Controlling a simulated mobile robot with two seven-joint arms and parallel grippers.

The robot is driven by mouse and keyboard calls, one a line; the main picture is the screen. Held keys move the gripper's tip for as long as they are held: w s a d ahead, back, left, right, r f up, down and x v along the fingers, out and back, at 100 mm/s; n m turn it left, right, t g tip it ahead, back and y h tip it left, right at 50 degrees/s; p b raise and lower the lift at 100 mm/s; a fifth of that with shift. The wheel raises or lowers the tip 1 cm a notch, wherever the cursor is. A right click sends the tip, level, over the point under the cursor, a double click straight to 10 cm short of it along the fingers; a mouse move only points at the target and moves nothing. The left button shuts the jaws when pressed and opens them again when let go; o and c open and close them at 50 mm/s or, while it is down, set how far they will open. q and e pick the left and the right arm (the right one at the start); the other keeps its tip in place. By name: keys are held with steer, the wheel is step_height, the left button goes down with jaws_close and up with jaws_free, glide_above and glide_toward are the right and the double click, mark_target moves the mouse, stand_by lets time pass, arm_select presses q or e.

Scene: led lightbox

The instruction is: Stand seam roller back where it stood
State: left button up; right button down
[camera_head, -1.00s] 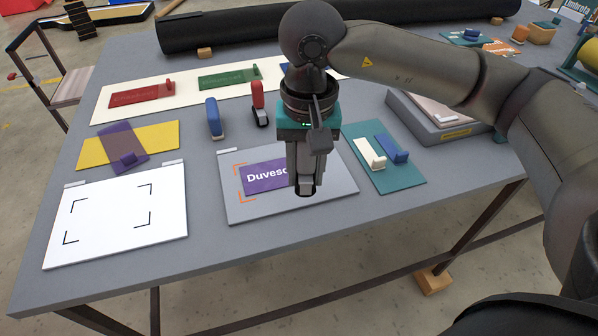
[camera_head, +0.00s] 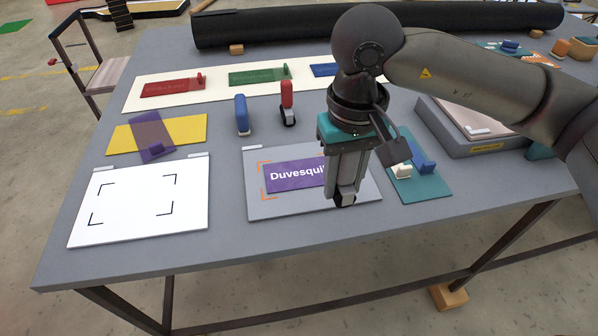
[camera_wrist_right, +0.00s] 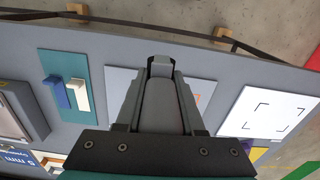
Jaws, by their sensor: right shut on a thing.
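My right gripper (camera_head: 345,196) is over the right end of a purple lettered panel (camera_head: 290,176) in the head view. The panel lies on a grey board (camera_head: 265,211) with orange corner marks. The gripper is shut on a grey, dark-tipped piece, apparently the seam roller, which also shows between the fingers in the right wrist view (camera_wrist_right: 159,105). The fingers hide most of it, and I cannot tell whether its tip touches the panel. My left gripper is not in view.
A blue upright tool (camera_head: 242,116) and a red one with a dark foot (camera_head: 287,98) stand behind the board. A white board (camera_head: 138,208) lies left, a teal mat (camera_head: 425,190) right. Bare table lies around the two upright tools.

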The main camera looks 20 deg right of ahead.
mark_target(347, 158)
steer(key=shift+r+p, duration=1.2)
steer(key=shift+r, duration=1.3)
